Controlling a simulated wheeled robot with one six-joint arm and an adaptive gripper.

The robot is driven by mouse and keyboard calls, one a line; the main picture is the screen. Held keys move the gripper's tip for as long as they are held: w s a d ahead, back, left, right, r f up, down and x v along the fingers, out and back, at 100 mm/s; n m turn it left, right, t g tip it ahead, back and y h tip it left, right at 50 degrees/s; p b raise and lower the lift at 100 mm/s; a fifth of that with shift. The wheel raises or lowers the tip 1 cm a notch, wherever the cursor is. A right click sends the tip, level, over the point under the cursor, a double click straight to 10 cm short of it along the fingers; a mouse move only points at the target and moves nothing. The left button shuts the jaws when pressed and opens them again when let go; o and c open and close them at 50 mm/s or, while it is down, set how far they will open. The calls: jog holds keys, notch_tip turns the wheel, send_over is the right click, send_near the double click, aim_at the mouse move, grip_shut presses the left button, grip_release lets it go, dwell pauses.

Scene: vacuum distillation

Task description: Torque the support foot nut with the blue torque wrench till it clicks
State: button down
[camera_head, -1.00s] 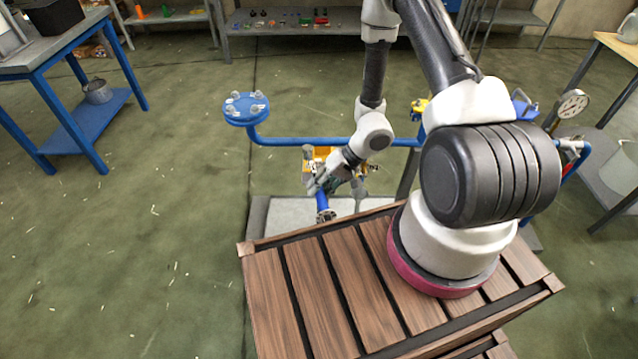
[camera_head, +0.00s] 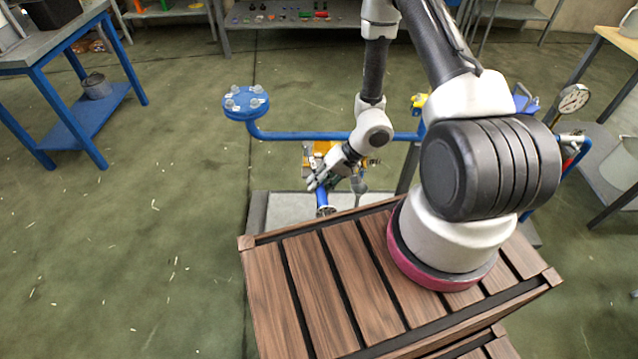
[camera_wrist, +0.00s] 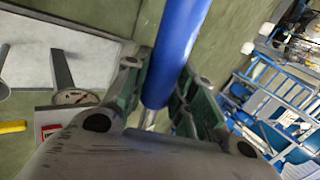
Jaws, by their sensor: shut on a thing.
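My gripper (camera_head: 316,184) is closed around the blue handle of the torque wrench (camera_head: 322,198), just beyond the wooden slatted top. In the wrist view the blue shaft (camera_wrist: 178,50) runs up between the green finger pads of my gripper (camera_wrist: 160,85). A round metallic end shows just below the blue handle in the head view, close to the slatted top's far edge. I cannot make out the support foot nut, nor whether the wrench is seated on it.
A light grey plate (camera_head: 285,207) lies on the floor behind the wooden slatted top (camera_head: 310,280). A blue pipe (camera_head: 300,136) with a bolted flange (camera_head: 245,102) runs behind my gripper. A dial gauge (camera_head: 573,98) stands at right. Open floor lies to the left.

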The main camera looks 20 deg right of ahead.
jog(key=shift+f, duration=1.6)
dwell(0.3)
jog(key=w+d+n+g+h, duration=0.1)
jog(key=w+d+n+g, duration=0.2)
jog(key=d+n, duration=0.3)
jog(key=w+d+n+g+h, duration=0.2)
jog(key=w+d+n+g, duration=0.2)
jog(key=d, duration=0.6)
jog(key=w+n, duration=0.1)
jog(key=n, duration=0.1)
jog(key=shift+d+f+n, duration=0.15)
jog(key=shift+d+n, duration=0.1)
jog(key=shift+n, duration=0.05)
jog(key=shift+s, duration=0.15)
jog(key=shift+s+a+m+y, duration=0.4)
jog(key=shift+s+a+m, duration=0.6)
jog(key=shift+s+m, duration=0.15)
